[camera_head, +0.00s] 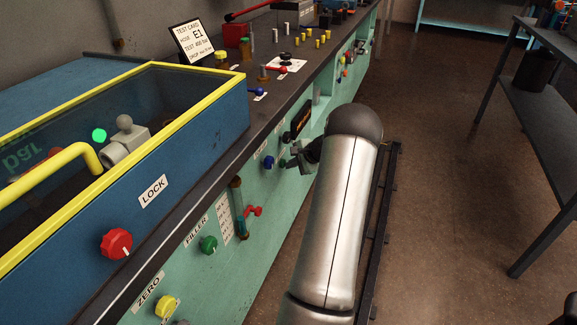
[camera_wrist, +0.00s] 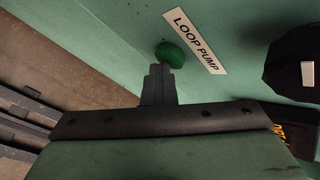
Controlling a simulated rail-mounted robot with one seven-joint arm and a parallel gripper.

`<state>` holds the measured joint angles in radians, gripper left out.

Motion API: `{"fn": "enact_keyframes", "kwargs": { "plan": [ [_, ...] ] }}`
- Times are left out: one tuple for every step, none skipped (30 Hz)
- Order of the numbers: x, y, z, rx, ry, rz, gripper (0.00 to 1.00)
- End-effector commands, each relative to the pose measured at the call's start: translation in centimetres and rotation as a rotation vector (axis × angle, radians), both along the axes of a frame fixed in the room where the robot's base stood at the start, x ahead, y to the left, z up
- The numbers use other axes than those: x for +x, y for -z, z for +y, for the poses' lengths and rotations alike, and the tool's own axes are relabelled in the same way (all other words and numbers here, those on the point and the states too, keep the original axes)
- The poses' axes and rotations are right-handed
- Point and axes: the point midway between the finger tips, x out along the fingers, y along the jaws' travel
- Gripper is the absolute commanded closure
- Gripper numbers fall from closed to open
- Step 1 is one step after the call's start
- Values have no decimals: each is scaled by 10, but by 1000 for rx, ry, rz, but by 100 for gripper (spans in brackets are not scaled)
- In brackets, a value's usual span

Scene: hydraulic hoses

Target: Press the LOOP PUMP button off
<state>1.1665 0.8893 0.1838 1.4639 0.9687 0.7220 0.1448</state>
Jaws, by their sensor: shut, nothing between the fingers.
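The LOOP PUMP button is a green round knob (camera_wrist: 174,54) on the pale green panel, beside its white LOOP PUMP label (camera_wrist: 195,41) in the wrist view. My gripper (camera_wrist: 160,70) is shut and empty, its dark fingertips right at the button's near edge. I cannot tell whether they touch it. In the head view my gripper (camera_head: 299,163) is at the bench's front panel, beside a small green knob (camera_head: 283,163). My arm hides part of the panel there.
Red, green and yellow knobs lie nearer along the front. A yellow-framed guard box (camera_head: 205,92) stands on the bench.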

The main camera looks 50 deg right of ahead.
Motion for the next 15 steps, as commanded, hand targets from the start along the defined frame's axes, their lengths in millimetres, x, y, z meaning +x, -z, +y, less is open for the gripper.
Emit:
{"fn": "enact_keyframes", "kwargs": {
  "plan": [
    [11,-4,7,5,-12,-15,100],
    [11,-4,7,5,-12,-15,100],
    [10,-4,7,5,-12,-15,100],
    [10,-3,7,5,-12,-15,100],
    [9,-3,7,5,-12,-15,100],
    [8,-3,7,5,-12,-15,100],
    [8,-3,7,6,-13,-15,100],
    [7,-4,7,5,-13,-15,100],
    [7,-4,8,6,-14,-15,100],
    [7,-5,8,6,-14,-15,100],
    [7,-5,8,7,-15,-15,100],
    [7,-5,8,7,-15,-15,100],
    [7,-5,8,7,-15,-15,100],
    [7,-5,8,7,-15,-15,100],
    [7,-5,8,7,-15,-15,100]
  ]
}}
